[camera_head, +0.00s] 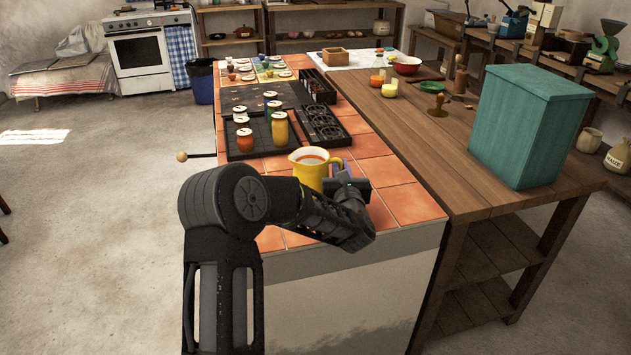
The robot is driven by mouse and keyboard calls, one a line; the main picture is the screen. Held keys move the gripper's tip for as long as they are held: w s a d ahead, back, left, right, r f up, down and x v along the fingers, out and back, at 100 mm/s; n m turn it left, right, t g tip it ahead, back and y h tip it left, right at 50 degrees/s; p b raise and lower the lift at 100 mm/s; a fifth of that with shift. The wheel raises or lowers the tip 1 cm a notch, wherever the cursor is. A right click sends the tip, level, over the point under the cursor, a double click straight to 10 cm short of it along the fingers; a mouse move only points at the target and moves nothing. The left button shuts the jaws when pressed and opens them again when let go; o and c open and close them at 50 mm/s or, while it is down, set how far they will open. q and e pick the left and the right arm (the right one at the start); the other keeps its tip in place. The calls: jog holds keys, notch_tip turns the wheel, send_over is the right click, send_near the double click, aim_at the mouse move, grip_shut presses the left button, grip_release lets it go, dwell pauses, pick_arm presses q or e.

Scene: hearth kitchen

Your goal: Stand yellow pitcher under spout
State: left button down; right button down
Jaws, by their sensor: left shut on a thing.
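The yellow pitcher (309,172) is upright at the near part of the orange-tiled counter (400,202), with an orange-red content showing at its mouth. My left gripper (340,181) is shut on the pitcher at its right side, where the handle is. The arm hides the pitcher's lower part, so I cannot tell whether it rests on the tiles or is held just above them. I cannot make out a spout fixture in this view. My right gripper is not in view.
A black tray (247,148) with several lidded jars stands behind the pitcher, beside a dark ring-patterned rack (322,128). A rod with a round knob (182,157) sticks out at the counter's left. A large teal bin (520,125) stands on the wooden table at right. Tiles right of the pitcher are clear.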

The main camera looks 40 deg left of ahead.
pick_arm(q)
notch_tip(320, 180, up, 10)
jog(key=shift+r, duration=0.1)
dwell(0.5)
jog(key=shift+d, duration=0.1)
dwell(0.4)
jog(key=w+d+f+m+t+h, duration=0.1)
jog(key=d+f+m+t+h, duration=0.1)
jog(key=d, duration=0.4)
jog(key=w+d+f+m+t+h, duration=0.1)
jog(key=d+f+m+h, duration=0.15)
jog(key=d, duration=0.45)
jog(key=s+d+f+m+h, duration=0.1)
jog(key=s+d+m+h, duration=0.1)
jog(key=d, duration=0.8)
jog(key=s+d+f+m+h, duration=0.2)
jog(key=s+d+m+h, duration=0.1)
jog(key=d+h, duration=0.4)
jog(key=s+d+f+m+t+h, duration=0.1)
jog(key=s+d+m+h, duration=0.1)
jog(key=d, duration=1)
jog(key=shift+s+d+f+m+h, duration=0.25)
jog(key=shift+s+d+m+h, duration=0.1)
jog(key=shift+s+h, duration=0.65)
jog(key=shift+w, duration=0.2)
